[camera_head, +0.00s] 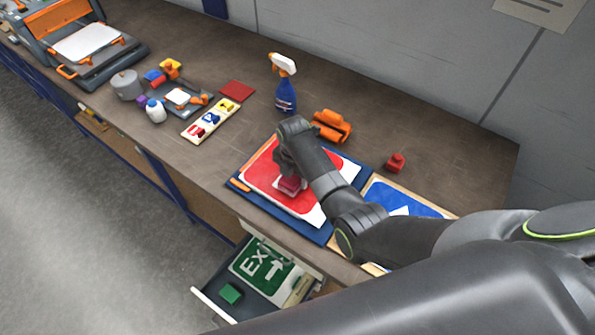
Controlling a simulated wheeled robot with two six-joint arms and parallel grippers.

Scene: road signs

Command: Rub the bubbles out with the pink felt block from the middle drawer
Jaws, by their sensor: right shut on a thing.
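My right gripper (287,175) points down over a red and white sign (261,184) on a dark blue board (317,234). It is shut on the pink felt block (291,186), which is at the sign's face; I cannot tell whether it presses on it. My arm hides part of the sign. Bubbles are too small to make out. An open drawer (204,302) below the bench holds a green EXIT sign (262,268) and a green block (230,293). My left gripper is not in view.
A spray bottle (285,92) and an orange tool (331,126) stand behind the sign. A blue sign (399,197) lies to its right, with a small red object (396,162) behind. Small containers and a machine (75,42) are at left. The bench's back right is clear.

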